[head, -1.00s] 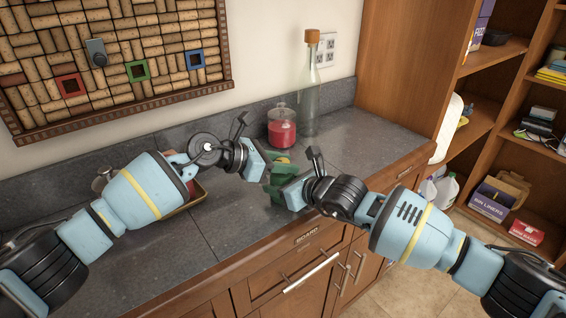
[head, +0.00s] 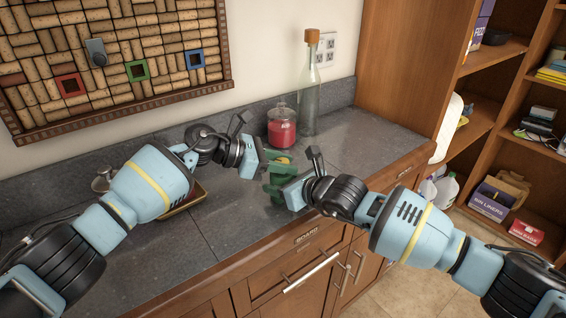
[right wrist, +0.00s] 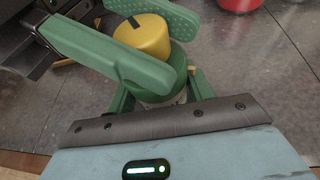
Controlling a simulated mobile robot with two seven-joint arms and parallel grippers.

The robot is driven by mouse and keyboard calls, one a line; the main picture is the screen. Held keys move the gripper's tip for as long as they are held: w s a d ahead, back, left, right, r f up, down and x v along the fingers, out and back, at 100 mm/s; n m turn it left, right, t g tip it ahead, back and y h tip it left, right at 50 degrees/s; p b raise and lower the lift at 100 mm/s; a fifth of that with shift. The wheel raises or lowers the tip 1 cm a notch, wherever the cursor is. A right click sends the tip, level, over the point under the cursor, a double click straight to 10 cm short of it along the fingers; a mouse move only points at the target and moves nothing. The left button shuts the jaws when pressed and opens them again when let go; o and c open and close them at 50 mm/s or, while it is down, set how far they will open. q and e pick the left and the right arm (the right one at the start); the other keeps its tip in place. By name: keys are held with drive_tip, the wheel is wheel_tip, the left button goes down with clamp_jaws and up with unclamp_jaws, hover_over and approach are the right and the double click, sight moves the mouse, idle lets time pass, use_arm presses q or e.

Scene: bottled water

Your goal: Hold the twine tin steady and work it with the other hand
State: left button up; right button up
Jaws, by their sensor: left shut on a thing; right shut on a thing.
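The twine tin (right wrist: 178,54) has a green body and a yellow top (right wrist: 143,37) with a dark mark on it. It stands on the grey counter between my two grippers. In the right wrist view, my left gripper (right wrist: 168,45) reaches in from the upper left, its green fingers on either side of the yellow top. My right gripper (right wrist: 160,92) is shut around the lower green body, which the fingers partly hide. In the head view, my left gripper (head: 281,161) and right gripper (head: 277,185) meet at the tin, which they mostly cover.
A red-filled glass jar (head: 282,130) and a tall corked bottle (head: 310,98) stand close behind the tin. A tray (head: 186,200) lies partly behind my left arm. The counter (head: 370,135) is clear to the right. A cork board (head: 110,60) hangs on the wall.

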use_arm(q)
drive_tip(key=o, duration=1)
drive_tip(key=shift+s+d, duration=0.15)
drive_tip(key=shift+n+t+y, duration=0.7)
drive_tip(key=shift+n+t, duration=0.8)
drive_tip(key=shift+t, duration=0.1)
drive_tip(key=shift+f+n+t+y, duration=0.15)
drive_tip(key=shift+n+t+y, duration=0.65)
drive_tip(key=shift+n+t, duration=0.4)
drive_tip(key=shift+n+t+y, duration=0.5)
drive_tip(key=shift+n+t, duration=0.1)
drive_tip(key=shift+n, duration=0.1)
